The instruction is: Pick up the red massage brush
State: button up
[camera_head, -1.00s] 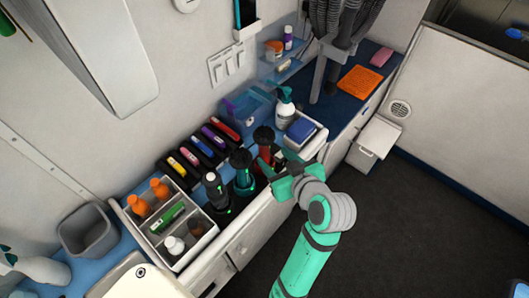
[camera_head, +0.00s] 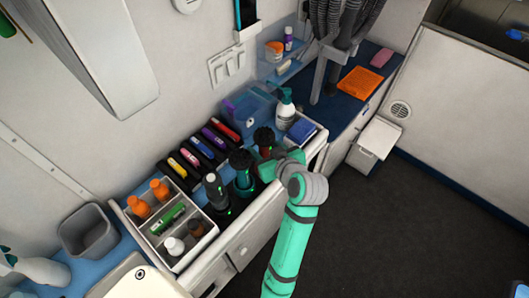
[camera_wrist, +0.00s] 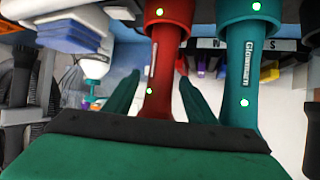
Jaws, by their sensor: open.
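The red massage brush (camera_wrist: 162,62) stands upright in the wrist view, its red handle between the two teal fingers of my open gripper (camera_wrist: 160,78). In the head view its dark head (camera_head: 264,137) shows just beyond my wrist, with most of its red handle hidden. I cannot tell whether either finger touches the handle. A similar teal tool (camera_wrist: 243,75) stands close to its right in the wrist view. In the head view that teal tool (camera_head: 241,160) is to the left of the red one.
A black tool (camera_head: 213,190) stands left of the teal one. A compartment tray (camera_head: 150,237) with bottles is further left. A row of dark holders (camera_head: 204,150) lies behind. A white pump bottle (camera_head: 285,113) and blue stack (camera_head: 302,130) are to the right.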

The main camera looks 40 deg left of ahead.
jog(key=shift+w+d, duration=0.1)
grip_shut()
